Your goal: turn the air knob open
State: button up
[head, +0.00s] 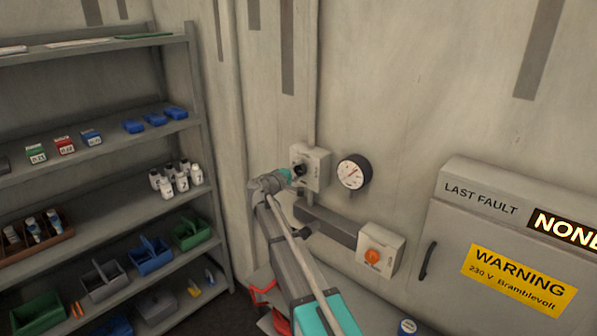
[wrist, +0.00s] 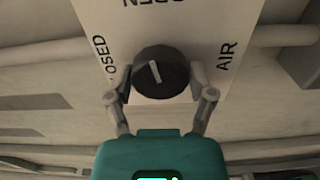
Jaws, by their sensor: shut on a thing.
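The air knob (wrist: 171,76) is a round black knob with a white line, on a pale plate (wrist: 116,22) in the wrist view. The plate reads "AIR" at right, "CLOSED" at left, partly covered, and "OPEN" at the top, cut off by the edge. The white line runs nearly upright, its top leaning slightly left. My gripper (wrist: 163,88) is shut on the knob, one finger on each side. In the head view the knob (head: 299,169) sits on a pale wall box (head: 320,164), with my gripper (head: 285,177) at its lower left.
A round gauge (head: 354,172) is right of the box. A box with an orange knob (head: 372,258) is lower right. A grey cabinet (head: 455,245) with a warning label stands further right. Shelves (head: 120,210) with bottles and bins fill the left.

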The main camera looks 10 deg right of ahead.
jog(key=shift+m, duration=1.1)
jog(key=o, duration=1.1)
jog(key=v, duration=1.2)
